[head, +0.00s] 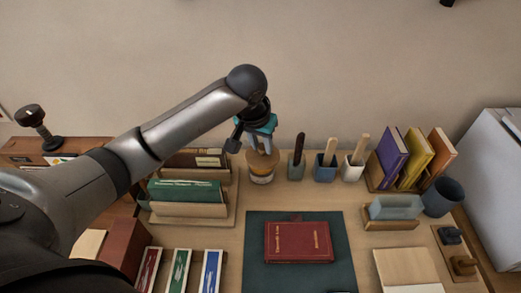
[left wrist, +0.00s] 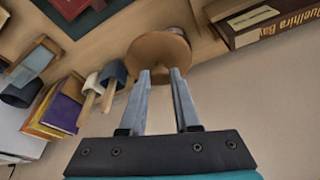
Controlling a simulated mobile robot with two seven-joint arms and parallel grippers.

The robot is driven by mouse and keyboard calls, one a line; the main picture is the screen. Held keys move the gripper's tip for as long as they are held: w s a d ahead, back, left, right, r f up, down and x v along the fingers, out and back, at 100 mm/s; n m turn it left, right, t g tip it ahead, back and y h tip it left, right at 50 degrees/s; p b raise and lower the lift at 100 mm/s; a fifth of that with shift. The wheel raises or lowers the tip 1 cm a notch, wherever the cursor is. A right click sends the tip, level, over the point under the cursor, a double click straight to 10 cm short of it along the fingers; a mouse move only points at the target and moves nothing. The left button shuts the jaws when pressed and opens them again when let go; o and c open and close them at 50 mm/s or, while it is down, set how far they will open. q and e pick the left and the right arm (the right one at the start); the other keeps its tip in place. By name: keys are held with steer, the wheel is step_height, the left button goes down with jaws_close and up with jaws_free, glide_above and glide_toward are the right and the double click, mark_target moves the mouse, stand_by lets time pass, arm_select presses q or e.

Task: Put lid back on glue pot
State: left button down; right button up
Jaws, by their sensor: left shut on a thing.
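The glue pot (head: 261,178) stands at the back of the desk, pale with an amber band. A round brown wooden lid (head: 254,160) is directly over its mouth; it also shows in the left wrist view (left wrist: 152,50). My left gripper (head: 262,147) reaches down from above, shut on the lid, with its fingertips (left wrist: 160,72) at the lid's top middle. The lid looks close to level and at the rim, but I cannot tell whether it is fully seated. The lid hides most of the pot in the left wrist view. My right gripper is not in view.
Several small holders with wooden-handled tools, including a blue one (head: 325,172), stand just right of the pot. A book rack (head: 190,212) is close on the left. A red book (head: 298,243) lies on a dark green mat (head: 257,268) in front.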

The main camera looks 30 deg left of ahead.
arm_select(q)
steer(key=shift+t, duration=0.3)
steer(key=w+a+f+b, duration=0.1)
steer(key=w+f+b, duration=0.1)
steer(key=f, duration=0.1)
steer(key=w+a+f+b, duration=0.1)
steer(key=w+f+b, duration=0.1)
steer(key=w+f, duration=0.1)
steer(key=w+a+f+b, duration=0.1)
steer(key=w+f+b, duration=0.1)
steer(key=f, duration=0.3)
steer(key=shift+w+a+f+b, duration=0.2)
steer(key=shift+a+b, duration=0.1)
steer(key=shift+a, duration=0.1)
steer(key=shift+f, duration=0.9)
steer(key=shift+p, duration=1)
stand_by(0.4)
steer(key=shift+f+p, duration=0.15)
steer(key=shift+p, duration=0.2)
stand_by(0.9)
steer(key=shift+p, duration=0.45)
stand_by(0.6)
